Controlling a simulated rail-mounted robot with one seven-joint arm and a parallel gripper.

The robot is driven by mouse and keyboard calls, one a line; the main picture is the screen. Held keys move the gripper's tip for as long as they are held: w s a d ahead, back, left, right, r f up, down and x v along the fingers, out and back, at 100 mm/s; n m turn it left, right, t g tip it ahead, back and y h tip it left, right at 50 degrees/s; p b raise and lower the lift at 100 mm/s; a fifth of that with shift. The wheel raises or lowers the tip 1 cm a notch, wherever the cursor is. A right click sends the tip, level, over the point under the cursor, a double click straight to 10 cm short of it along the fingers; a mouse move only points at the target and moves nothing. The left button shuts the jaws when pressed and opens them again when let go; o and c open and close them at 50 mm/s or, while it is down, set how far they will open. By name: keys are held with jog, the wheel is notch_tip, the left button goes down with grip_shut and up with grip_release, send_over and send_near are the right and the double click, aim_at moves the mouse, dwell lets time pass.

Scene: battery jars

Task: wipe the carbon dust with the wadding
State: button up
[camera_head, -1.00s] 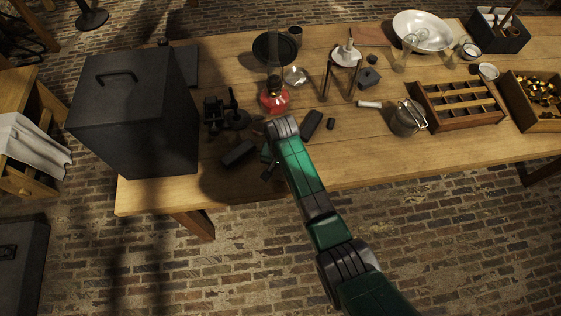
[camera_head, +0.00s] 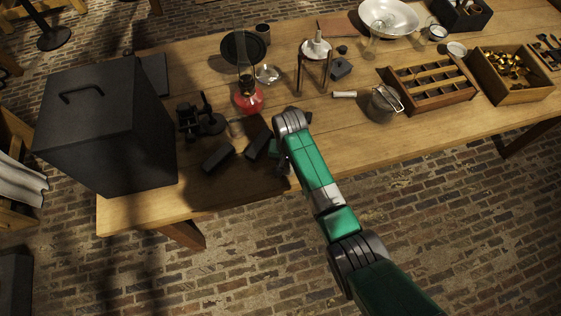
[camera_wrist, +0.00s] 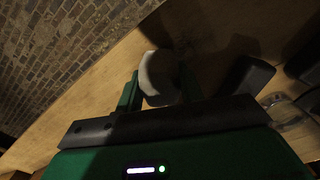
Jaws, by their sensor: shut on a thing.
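My gripper (camera_wrist: 158,88) is shut on a pale, rounded piece of wadding (camera_wrist: 158,75), which sticks out past the fingertips over the table in the wrist view. In the head view my gripper (camera_head: 279,160) is mostly hidden under my own arm, near the table's front edge, and the wadding cannot be made out. A dark patch lies on the wood just beyond the wadding in the wrist view. I cannot tell whether it is carbon dust or shadow. Whether the wadding touches the table is also unclear.
Two dark blocks (camera_head: 218,158) (camera_head: 258,143) lie left of my gripper. A red lamp (camera_head: 248,97), a black stand (camera_head: 200,122) and a big black box (camera_head: 105,125) stand farther left. A metal pot (camera_head: 383,104) and a wooden rack (camera_head: 432,85) are to the right.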

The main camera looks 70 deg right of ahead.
jog(key=shift+w+a+f+p, duration=0.1)
jog(key=shift+w+a+p, duration=0.3)
jog(key=shift+w+a, duration=1.35)
jog(key=shift+w, duration=0.25)
jog(key=shift+w+a, duration=0.8)
jog(key=shift+w, duration=0.2)
notch_tip(320, 180, up, 8)
jog(key=p, duration=0.7)
jog(key=shift+p, duration=0.3)
